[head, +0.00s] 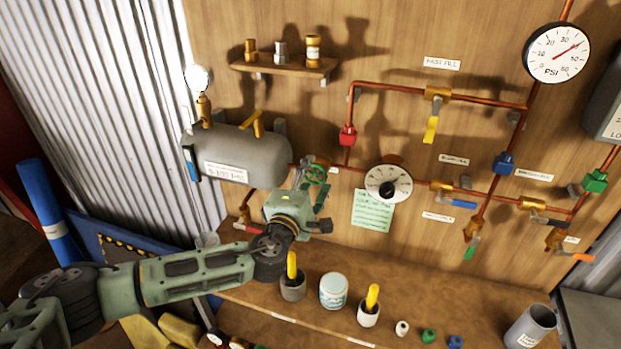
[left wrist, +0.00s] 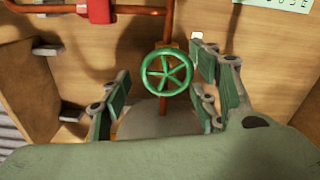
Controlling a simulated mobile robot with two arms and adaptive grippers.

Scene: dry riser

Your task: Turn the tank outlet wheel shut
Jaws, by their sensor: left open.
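The tank outlet wheel is a green spoked handwheel (left wrist: 167,73) on a copper pipe. In the head view the wheel (head: 316,174) is partly hidden by my gripper, just right of the grey tank (head: 262,156). My left gripper (head: 311,188) is open at the wheel. In the left wrist view its two fingers stand apart, one on each side of the wheel, with a visible gap to the rim on both sides. The wheel lies between the fingers in the picture; how far ahead of the fingertips it is, I cannot tell. My right gripper is not in view.
Copper pipes with a red fitting (head: 347,136), a round dial (head: 388,183) and a yellow-handled valve (head: 431,128) run along the wooden board. A green note (head: 372,211) hangs right of the gripper. The bench below holds cups (head: 293,291) and a white jar (head: 333,291).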

